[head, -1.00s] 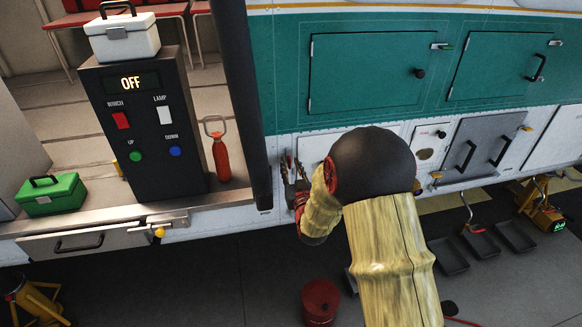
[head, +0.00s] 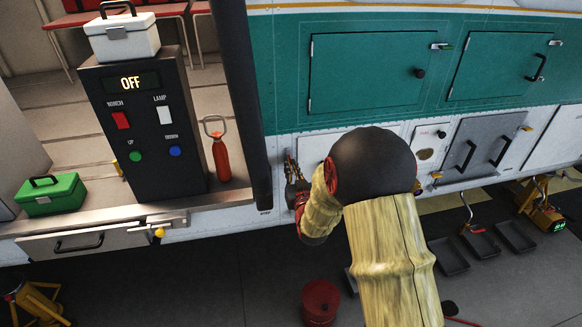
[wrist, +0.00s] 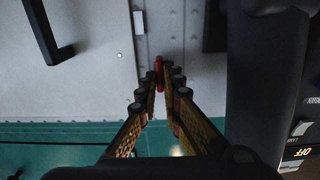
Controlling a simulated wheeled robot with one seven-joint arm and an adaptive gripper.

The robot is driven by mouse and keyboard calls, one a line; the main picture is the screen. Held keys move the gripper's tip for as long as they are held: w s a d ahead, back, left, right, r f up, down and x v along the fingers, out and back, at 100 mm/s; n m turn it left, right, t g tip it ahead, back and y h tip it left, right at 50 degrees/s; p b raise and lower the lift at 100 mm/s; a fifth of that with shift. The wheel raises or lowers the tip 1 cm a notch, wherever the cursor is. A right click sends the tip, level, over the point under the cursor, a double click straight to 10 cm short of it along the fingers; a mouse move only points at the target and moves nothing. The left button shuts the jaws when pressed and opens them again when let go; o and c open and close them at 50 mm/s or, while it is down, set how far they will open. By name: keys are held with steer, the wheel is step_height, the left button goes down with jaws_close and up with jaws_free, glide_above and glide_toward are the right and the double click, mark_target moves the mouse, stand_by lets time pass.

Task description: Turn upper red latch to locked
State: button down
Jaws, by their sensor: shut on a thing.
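A small red latch (wrist: 158,70) shows in the wrist view between my fingertips, against the pale riveted hull panel. My gripper (wrist: 157,84) is shut on it, with a finger on each side. The latch handle looks roughly in line with my fingers; its lock marking does not show, and I cannot tell whether it is locked. In the head view my gripper (head: 292,170) is at the white lower hull, just right of the dark post. The latch is hidden or too small to make out there.
The dark post (head: 247,90) stands close beside my gripper. A black control box (head: 140,180) reading OFF and a red bottle (head: 221,158) are to its left. A teal hatch (head: 365,75) is above right. A red bucket (head: 320,300) is on the floor below.

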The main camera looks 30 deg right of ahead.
steer(key=shift+m+b, duration=0.3)
steer(key=shift+b, duration=0.05)
steer(key=shift+d+f+m+b, duration=0.1)
steer(key=shift+f+m+b, duration=0.05)
steer(key=shift+m+b, duration=3.75)
steer(key=shift+d+f+m+b, duration=0.1)
steer(key=shift+m+b, duration=2.9)
steer(key=shift+m, duration=1.7)
steer(key=c, duration=2.1)
jaws_free()
steer(key=shift+o, duration=0.6)
steer(key=shift+s, duration=0.15)
